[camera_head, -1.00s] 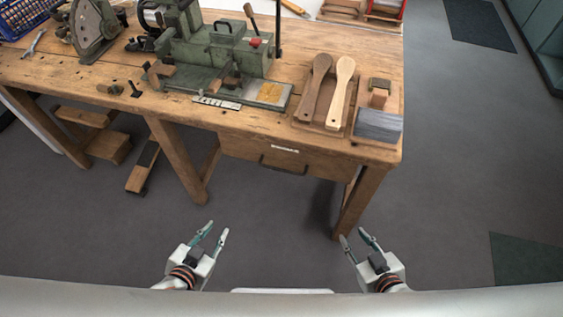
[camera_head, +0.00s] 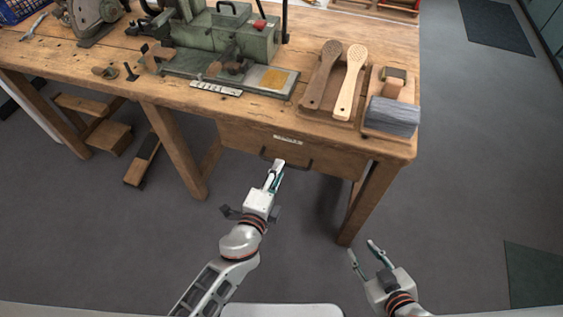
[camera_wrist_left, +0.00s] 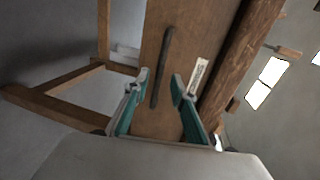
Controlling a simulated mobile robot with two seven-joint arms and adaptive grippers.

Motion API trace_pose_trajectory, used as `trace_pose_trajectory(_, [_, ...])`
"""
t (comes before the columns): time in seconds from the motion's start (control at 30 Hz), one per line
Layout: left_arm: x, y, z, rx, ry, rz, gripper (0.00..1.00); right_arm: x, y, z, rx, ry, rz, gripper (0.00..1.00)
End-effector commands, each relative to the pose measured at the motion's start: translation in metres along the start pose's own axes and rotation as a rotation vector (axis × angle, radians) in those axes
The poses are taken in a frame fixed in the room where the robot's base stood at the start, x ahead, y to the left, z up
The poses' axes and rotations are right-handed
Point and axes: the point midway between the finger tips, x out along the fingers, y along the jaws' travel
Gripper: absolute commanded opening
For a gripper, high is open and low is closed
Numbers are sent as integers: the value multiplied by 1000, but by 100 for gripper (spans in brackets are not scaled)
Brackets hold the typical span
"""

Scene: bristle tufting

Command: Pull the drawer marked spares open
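The wooden drawer (camera_head: 325,158) is set under the bench top, and its front looks shut. It carries a pale label (camera_head: 288,139), also seen in the left wrist view (camera_wrist_left: 198,76); its lettering is too small to read. A dark bar handle (camera_head: 301,165) crosses the drawer front. My left gripper (camera_head: 277,168) is at the handle's left part. In the left wrist view its fingers (camera_wrist_left: 160,77) are apart, with the handle (camera_wrist_left: 163,62) showing between them; contact cannot be told. My right gripper (camera_head: 362,248) is open and empty, low over the floor, right of the bench leg.
The bench top (camera_head: 150,95) holds a green machine (camera_head: 225,45), two wooden brushes (camera_head: 350,85) and a grey block (camera_head: 392,117) on a board. Bench legs stand either side of the drawer, the right one (camera_head: 360,205) nearer my right gripper. The floor in front is clear.

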Motion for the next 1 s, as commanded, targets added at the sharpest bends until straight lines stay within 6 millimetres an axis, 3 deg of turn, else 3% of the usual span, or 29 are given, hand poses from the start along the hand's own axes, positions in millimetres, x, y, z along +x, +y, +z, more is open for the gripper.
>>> trace_pose_trajectory(0.1, [20,2,0,-2,0,2,25,1,-2,5,1,-7,-3,32])
trace_pose_trajectory(0.3, [41,2,0,-2,0,3,25,2,-4,8,3,-10,-5,32])
trace_pose_trajectory(0.67, [46,1,0,-3,0,2,25,2,-3,2,3,1,-3,32])
trace_pose_trajectory(0.77, [46,1,0,-3,0,2,2,2,-3,1,3,2,-3,32])
trace_pose_trajectory(1.0, [46,1,0,-3,0,2,0,2,-2,1,3,3,-3,32])
